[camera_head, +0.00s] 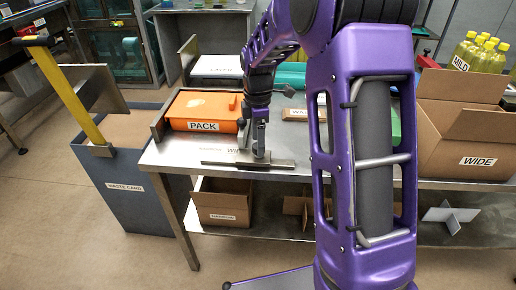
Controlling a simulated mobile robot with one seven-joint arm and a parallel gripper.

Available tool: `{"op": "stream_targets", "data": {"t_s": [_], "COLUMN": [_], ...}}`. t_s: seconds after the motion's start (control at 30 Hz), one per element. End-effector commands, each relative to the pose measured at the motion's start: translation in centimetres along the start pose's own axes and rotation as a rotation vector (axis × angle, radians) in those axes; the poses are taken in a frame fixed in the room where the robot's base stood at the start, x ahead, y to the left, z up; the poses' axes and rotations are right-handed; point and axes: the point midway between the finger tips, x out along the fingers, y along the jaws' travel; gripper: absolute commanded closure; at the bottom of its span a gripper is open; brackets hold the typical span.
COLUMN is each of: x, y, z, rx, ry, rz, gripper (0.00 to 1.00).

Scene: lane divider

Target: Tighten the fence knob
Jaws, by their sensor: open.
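My purple arm reaches over the steel table (175,155), and my gripper (260,153) points down near its front edge. The gripper is open, small in the view and partly lost against grey metal. A low grey metal bar (222,164), which looks like the fence, lies along the table's front at the gripper's tips. I cannot make out the fence knob; it may be hidden behind the gripper. I cannot tell whether the jaws are around anything or touching the bar.
An orange box marked PACK (198,108) stands left of the gripper. A cardboard box marked WIDE (470,140) with yellow bottles (487,57) behind it is at right. A grey bin marked WASTE CARD (120,195) stands left on the floor. My arm blocks the table's middle right.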

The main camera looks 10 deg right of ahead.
Motion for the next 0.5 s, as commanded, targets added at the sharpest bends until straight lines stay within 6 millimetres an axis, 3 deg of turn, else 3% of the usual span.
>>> {"op": "stream_targets", "data": {"t_s": [0.2,0.5], "x": [2.4,2.8], "y": [0.0,0.0], "z": [0.0,0.0], "rx": [0.001,0.001], "ry": [0.0,0.0], "rz": [-0.001,0.0], "gripper": [0.24,0.24]}}
